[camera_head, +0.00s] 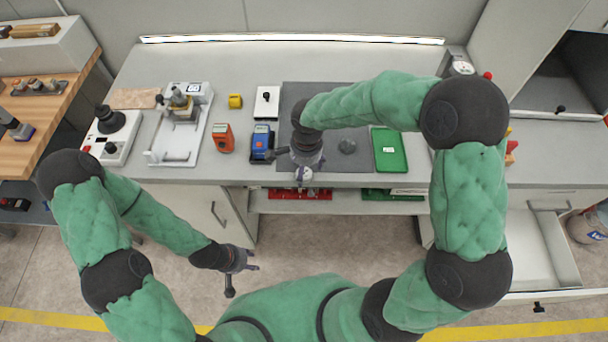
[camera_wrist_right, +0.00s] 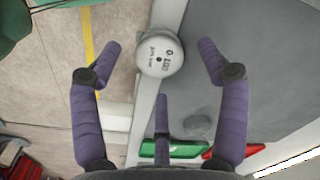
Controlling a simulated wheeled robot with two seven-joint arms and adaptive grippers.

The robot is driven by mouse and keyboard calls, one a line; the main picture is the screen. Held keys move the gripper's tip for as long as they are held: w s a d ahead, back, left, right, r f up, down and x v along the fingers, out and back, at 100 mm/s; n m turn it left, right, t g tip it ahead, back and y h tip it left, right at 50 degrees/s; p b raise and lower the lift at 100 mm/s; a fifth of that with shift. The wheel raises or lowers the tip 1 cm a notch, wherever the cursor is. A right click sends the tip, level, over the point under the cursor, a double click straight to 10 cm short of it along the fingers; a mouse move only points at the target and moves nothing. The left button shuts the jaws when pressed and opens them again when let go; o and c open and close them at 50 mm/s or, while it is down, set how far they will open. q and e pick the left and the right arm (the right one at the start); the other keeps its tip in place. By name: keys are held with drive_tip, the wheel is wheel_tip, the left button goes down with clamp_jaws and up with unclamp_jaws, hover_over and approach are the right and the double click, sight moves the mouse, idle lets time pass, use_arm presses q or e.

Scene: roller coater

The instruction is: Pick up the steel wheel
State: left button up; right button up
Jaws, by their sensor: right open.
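The steel wheel (camera_wrist_right: 160,52) is a pale round disc with dark printed marks and a small dark centre. In the right wrist view it lies between the spread fingers of my right gripper (camera_wrist_right: 160,62), with visible gaps to both side fingers. It overlaps the bench's front edge in that view; I cannot tell what supports it. In the head view a small part of the wheel (camera_head: 305,174) shows at the front edge, below my open right gripper (camera_head: 305,160), which hides the rest. My left gripper (camera_head: 238,262) is empty, fingers spread, in front of the bench.
A dark grey mat (camera_head: 292,92) lies on the bench with a round dark patch (camera_head: 347,146). A green tray (camera_head: 387,150), blue device (camera_head: 262,142), orange device (camera_head: 223,138) and white stand (camera_head: 190,140) are nearby. An open drawer (camera_head: 540,250) juts out at right.

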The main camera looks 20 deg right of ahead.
wheel_tip(320, 180, down, 2)
drive_tip(key=shift+f, duration=0.1)
drive_tip(key=c, duration=1.3)
